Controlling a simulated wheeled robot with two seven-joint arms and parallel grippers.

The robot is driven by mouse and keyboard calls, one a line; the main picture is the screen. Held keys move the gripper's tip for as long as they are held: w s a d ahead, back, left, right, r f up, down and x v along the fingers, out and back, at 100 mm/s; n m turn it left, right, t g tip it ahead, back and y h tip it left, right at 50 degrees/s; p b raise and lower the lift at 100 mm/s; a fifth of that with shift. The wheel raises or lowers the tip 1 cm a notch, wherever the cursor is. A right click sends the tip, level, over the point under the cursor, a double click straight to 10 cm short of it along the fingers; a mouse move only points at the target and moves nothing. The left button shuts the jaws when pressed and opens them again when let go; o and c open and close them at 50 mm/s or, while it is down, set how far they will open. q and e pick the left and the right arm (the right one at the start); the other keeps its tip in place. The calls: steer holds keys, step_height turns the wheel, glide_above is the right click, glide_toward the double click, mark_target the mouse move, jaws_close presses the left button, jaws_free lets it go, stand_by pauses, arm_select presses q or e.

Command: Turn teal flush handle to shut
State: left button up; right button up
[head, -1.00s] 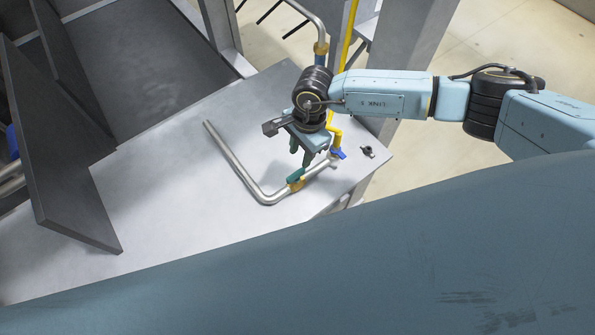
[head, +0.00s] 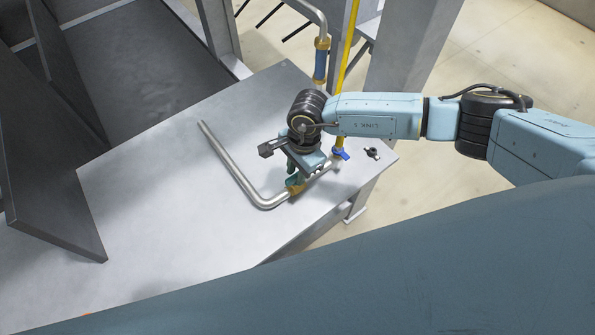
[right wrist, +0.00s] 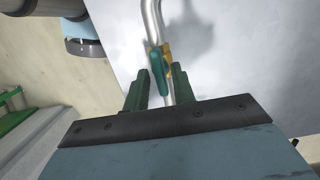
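The teal flush handle (right wrist: 159,76) sits on a brass valve (right wrist: 166,54) on the bent metal pipe in the right wrist view. My right gripper (right wrist: 161,80) is open, with one green finger on each side of the handle. I cannot tell whether either finger touches it. In the head view my right gripper (head: 293,176) is low over the brass valve (head: 295,189), and its fingers mostly hide the handle. My left gripper is not in view.
The bent pipe (head: 235,168) runs over the grey table (head: 150,215). A blue valve handle (head: 341,154) and a small black part (head: 373,153) are to the right of the gripper. A yellow pipe (head: 349,60) rises behind. A dark panel (head: 50,170) stands at left.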

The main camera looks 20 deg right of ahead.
jaws_close()
steer(key=shift+s+r+m+p, duration=0.1)
steer(key=shift+m+p, duration=0.55)
steer(key=shift+m, duration=0.55)
steer(key=shift+m+t+p, duration=0.3)
steer(key=shift+m+p, duration=0.05)
steer(key=shift+m, duration=0.75)
